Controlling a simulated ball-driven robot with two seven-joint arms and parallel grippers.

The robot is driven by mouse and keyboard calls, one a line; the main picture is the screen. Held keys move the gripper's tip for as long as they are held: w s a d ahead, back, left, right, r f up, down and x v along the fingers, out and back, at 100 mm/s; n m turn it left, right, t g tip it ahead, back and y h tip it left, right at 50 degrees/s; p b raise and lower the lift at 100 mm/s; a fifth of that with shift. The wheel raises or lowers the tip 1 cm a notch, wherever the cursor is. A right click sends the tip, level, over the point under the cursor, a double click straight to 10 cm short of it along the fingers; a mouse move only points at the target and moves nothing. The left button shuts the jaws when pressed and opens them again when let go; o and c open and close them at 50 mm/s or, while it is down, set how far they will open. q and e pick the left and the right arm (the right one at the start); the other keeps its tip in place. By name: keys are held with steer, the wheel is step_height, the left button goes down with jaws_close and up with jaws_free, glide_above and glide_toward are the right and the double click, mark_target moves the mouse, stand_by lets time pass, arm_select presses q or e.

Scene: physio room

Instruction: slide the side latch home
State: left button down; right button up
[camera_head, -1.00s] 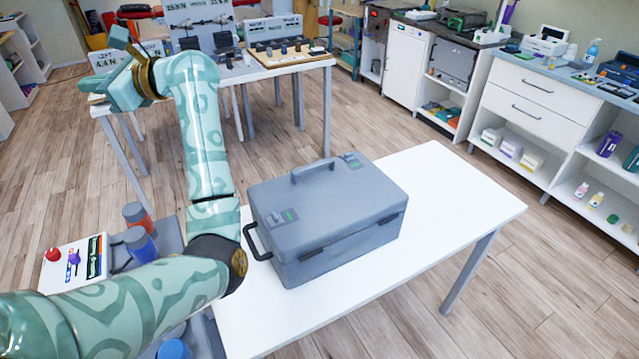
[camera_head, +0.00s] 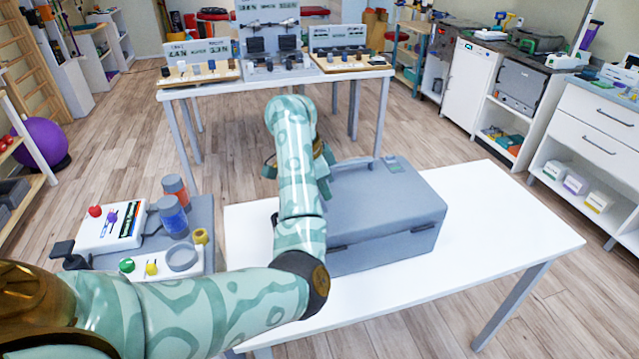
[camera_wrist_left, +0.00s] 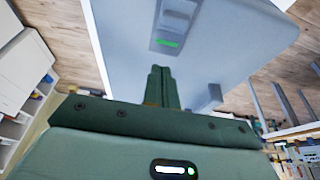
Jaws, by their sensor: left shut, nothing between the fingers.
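One small latch plate (camera_head: 393,166) shows at the lid's far right; my left arm hides the near-left one. My right gripper is out of view.
The white table (camera_head: 500,225) is clear right of the case. A grey side stand (camera_head: 205,225) at left holds a control box (camera_head: 112,226), bottles and a ring. A display table (camera_head: 290,82) stands behind.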

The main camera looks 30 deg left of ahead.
arm_select(q)
steer(key=b+x, duration=0.1)
steer(key=x, duration=0.1)
steer(key=shift+f, duration=0.4)
steer(key=s+a+p, duration=0.1)
steer(key=s+a+r+p, duration=0.1)
steer(key=shift+s+a+r+p, duration=0.15)
steer(key=shift+s+r+p, duration=0.15)
steer(key=shift+s, duration=0.1)
steer(key=shift+s+a+f, duration=0.1)
steer(key=shift+s+a, duration=0.05)
steer(key=shift+s, duration=0.1)
steer(key=shift+w+f, duration=0.1)
steer(key=shift+f, duration=0.05)
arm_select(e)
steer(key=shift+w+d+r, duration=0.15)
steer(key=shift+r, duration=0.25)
